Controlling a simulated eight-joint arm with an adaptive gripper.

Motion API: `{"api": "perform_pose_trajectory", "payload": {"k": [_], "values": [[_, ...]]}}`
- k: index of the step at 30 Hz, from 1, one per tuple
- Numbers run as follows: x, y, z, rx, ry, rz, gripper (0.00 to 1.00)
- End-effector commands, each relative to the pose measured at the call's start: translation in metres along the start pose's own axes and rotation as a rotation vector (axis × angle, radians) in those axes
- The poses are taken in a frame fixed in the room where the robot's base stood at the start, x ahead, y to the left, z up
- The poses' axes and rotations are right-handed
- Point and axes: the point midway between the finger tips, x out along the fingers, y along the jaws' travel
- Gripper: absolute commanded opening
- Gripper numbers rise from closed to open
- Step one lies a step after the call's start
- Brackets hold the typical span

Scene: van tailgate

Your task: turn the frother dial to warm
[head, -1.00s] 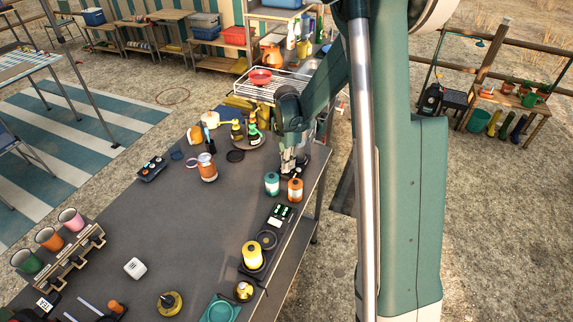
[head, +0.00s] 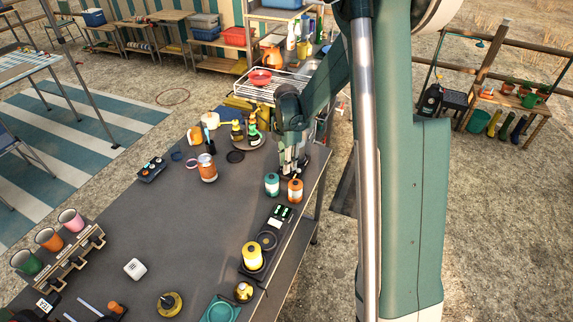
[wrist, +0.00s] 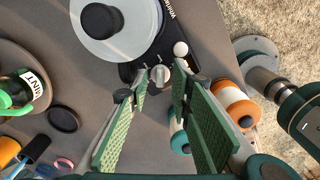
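The frother shows in the wrist view as a round grey-white body (wrist: 112,40) with a black knob on top, on a black base. A small grey dial (wrist: 158,74) sticks out of the base's front, beside a white ball-shaped knob (wrist: 181,49). Pale marks sit by the dial, too small to read. My gripper (wrist: 160,84) is open, with its green-padded fingers on either side of the dial; I cannot tell whether they touch it. In the head view my gripper (head: 290,165) hangs low over the table's far right end, and my arm hides the frother.
Teal (head: 272,184) and orange (head: 295,190) canisters stand close to my gripper. A round tray (wrist: 22,85) with a green bottle labelled MINT lies left in the wrist view, near a black disc (wrist: 63,118). The table's middle (head: 190,225) is mostly clear.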

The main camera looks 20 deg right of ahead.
Motion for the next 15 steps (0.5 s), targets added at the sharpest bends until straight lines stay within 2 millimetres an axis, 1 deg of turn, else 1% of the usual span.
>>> {"api": "perform_pose_trajectory", "payload": {"k": [8, 15], "values": [[-0.027, -0.001, 0.0, 0.0, 0.0, 0.0, 0.23], [-0.063, -0.001, 0.0, 0.0, 0.0, 0.0, 0.23]]}}
